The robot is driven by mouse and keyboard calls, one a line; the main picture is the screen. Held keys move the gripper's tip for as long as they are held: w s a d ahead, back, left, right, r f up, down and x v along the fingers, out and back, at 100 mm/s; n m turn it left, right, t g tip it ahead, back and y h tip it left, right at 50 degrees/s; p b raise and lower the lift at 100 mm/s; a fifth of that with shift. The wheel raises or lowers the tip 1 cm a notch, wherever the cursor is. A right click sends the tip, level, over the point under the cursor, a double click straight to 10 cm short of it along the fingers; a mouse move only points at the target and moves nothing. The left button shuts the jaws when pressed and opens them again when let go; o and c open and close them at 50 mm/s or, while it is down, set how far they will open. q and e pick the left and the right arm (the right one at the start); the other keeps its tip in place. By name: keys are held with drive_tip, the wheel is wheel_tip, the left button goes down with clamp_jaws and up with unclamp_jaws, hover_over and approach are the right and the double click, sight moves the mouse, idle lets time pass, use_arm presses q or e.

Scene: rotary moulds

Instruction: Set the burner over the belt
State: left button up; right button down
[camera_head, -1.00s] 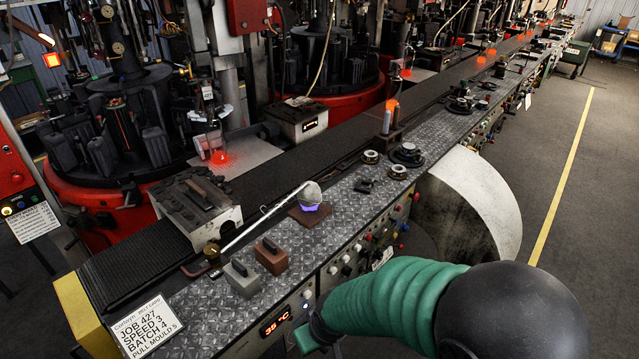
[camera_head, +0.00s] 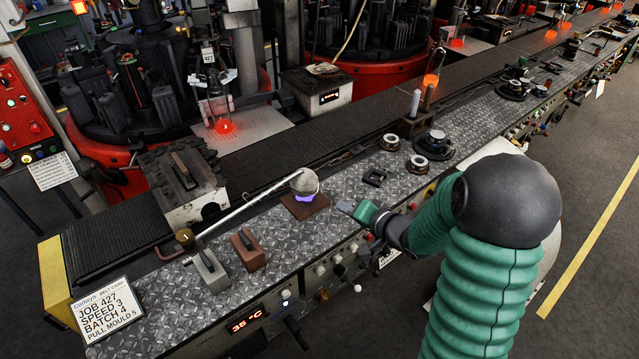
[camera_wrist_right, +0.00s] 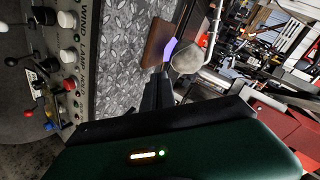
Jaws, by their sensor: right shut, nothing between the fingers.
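The burner (camera_head: 305,182) is a rounded grey head with a violet-blue glow below it, on the end of a thin silver pipe. It sits over a brown pad (camera_head: 306,204) on the checkered metal deck, beside the belt (camera_head: 270,150). The pipe runs left to a brass fitting (camera_head: 186,239). My right gripper (camera_head: 346,207) is shut and empty, just right of the pad and apart from the burner. In the right wrist view the burner head (camera_wrist_right: 187,60) lies just beyond the dark fingers (camera_wrist_right: 158,85). My left gripper is out of view.
Grey and brown handled blocks (camera_head: 249,250) stand left of the burner. A white box (camera_head: 192,190) stands at the belt's left part. Dark rings (camera_head: 390,142) lie on the deck to the right. Knobs line the front panel (camera_head: 335,262). A job card (camera_head: 111,311) stands at front left.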

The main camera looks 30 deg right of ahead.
drive_tip(key=s+d+r+m+t+y, duration=0.2)
drive_tip(key=s+d+m+t+y, duration=0.1)
drive_tip(key=m, duration=0.1)
drive_tip(key=b, duration=0.1)
approach(313, 182)
drive_tip(key=w+f, duration=0.1)
drive_tip(key=w, duration=0.1)
drive_tip(key=x, duration=0.5)
drive_tip(key=shift+a+r, duration=0.2)
drive_tip(key=shift+a, duration=0.05)
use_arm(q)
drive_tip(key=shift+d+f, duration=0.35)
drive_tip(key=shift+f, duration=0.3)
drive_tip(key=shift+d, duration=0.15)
use_arm(e)
drive_tip(key=shift+d+y, duration=0.2)
drive_tip(key=shift+y, duration=0.2)
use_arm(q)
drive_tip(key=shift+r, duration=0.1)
